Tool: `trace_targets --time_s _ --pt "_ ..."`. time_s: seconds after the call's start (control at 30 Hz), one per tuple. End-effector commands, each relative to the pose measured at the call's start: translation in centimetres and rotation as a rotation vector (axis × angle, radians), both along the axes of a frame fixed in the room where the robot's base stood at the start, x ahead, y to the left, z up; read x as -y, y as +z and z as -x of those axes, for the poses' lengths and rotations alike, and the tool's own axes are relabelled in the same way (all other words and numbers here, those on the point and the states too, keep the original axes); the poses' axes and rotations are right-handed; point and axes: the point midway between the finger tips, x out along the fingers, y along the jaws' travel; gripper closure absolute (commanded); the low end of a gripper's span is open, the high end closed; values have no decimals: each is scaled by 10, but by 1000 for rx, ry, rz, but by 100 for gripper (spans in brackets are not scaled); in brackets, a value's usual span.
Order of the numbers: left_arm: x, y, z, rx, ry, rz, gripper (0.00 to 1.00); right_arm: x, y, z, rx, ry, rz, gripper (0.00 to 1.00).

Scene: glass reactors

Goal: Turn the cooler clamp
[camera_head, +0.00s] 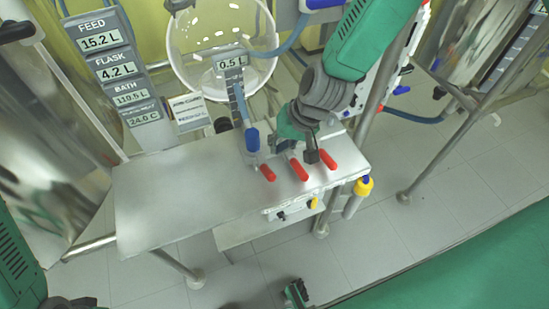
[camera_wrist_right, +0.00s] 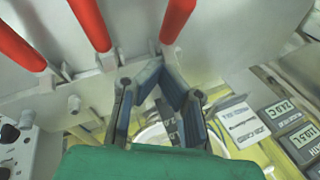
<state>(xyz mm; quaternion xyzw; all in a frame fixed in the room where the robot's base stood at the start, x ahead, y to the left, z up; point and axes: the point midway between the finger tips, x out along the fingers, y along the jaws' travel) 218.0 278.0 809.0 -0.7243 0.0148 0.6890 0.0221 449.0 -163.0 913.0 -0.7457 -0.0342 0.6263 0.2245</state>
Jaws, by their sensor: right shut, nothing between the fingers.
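Three red clamp handles (camera_head: 267,173), (camera_head: 298,169), (camera_head: 328,159) stick out over the metal bench's right part. In the right wrist view the same red handles (camera_wrist_right: 18,40), (camera_wrist_right: 90,22), (camera_wrist_right: 177,18) hang down from the top. I cannot tell which one is the cooler clamp. My right gripper (camera_head: 311,152) is above the handles, close to the middle and right ones. In the wrist view its fingertips (camera_wrist_right: 160,68) meet, shut and empty, just below the rightmost handle's end. Contact is unclear.
The metal bench (camera_head: 175,195) is bare on its left. A glass vessel (camera_head: 190,50) and a blue-handled valve (camera_head: 252,138) stand behind the handles. Display panels (camera_head: 110,65) are at left. A yellow-topped fitting (camera_head: 363,186) is at the bench's right edge.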

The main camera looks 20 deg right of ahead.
Motion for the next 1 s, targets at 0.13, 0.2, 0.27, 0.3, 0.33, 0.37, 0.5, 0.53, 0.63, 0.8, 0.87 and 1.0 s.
trace_targets --time_s 0.13,0.2,0.27,0.3,0.33,0.37,0.5,0.53,0.63,0.8,0.87,1.0 --pt "0 3 0 0 0 0 100 -11 -14 14 -4 2 0 100" --pt "0 3 0 -1 0 0 100 -14 -18 17 -4 2 0 100" --pt "0 3 0 -1 1 0 100 -15 -20 18 -2 3 1 100" --pt "0 3 0 -1 1 0 100 -15 -21 19 -2 3 0 100" --pt "0 3 0 -1 1 0 100 -15 -22 19 -2 3 0 100" --pt "0 3 0 -1 1 0 100 -15 -22 19 -2 3 0 100" --pt "0 3 0 -1 1 0 100 -15 -23 19 -2 2 -1 100" --pt "0 3 0 -1 1 0 100 -15 -23 19 -2 2 -1 100" --pt "0 3 1 -1 1 0 100 -14 -23 19 -2 2 -1 100" --pt "0 3 1 -1 0 0 100 -14 -32 31 -7 3 -1 100" --pt "0 2 1 -1 0 0 100 -14 -38 36 -5 3 0 100" --pt "0 2 1 -1 0 0 100 -14 -41 38 -1 3 -1 100"
